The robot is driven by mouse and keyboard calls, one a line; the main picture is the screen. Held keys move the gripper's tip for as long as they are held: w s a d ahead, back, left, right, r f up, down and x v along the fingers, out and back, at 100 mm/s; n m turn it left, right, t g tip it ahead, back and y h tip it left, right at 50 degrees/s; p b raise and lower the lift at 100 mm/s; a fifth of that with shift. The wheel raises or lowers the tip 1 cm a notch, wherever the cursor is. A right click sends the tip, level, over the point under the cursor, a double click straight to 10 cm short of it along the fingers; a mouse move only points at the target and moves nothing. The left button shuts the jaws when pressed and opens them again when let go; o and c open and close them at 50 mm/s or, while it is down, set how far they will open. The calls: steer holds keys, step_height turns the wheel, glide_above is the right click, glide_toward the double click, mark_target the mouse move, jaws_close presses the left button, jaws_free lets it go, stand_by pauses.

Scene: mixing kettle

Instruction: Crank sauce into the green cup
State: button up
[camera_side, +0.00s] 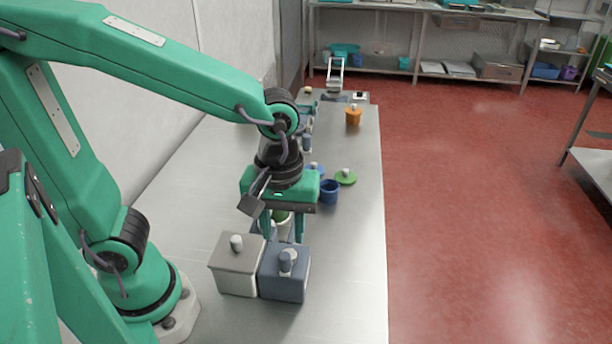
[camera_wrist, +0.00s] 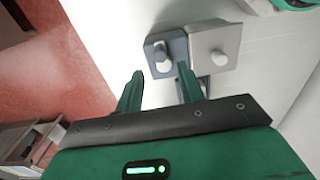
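My gripper (camera_side: 283,238) points down over the table, just behind two lidded boxes. Its green fingers are apart in the wrist view (camera_wrist: 160,71), with nothing visibly held between them. A pale green, cup-like thing (camera_side: 282,222) shows partly between the fingers in the side view; the fingers hide much of it, and I cannot tell whether they touch it. The blue-grey box (camera_side: 284,278) has a pale knob on top and also shows in the wrist view (camera_wrist: 155,48). The cream box (camera_side: 236,272) with a similar knob stands beside it. I cannot make out a crank clearly.
A blue cup (camera_side: 329,192) and a green lid-like disc (camera_side: 346,178) stand beyond my gripper to the right. An orange item (camera_side: 353,117) is near the table's far end. Several small things line the far left. The steel table (camera_side: 345,270) is clear at the front right.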

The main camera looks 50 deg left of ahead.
mark_target(284, 256)
steer(key=shift+f, duration=3.7)
steer(key=shift+f, duration=0.15)
steer(key=c, duration=0.6)
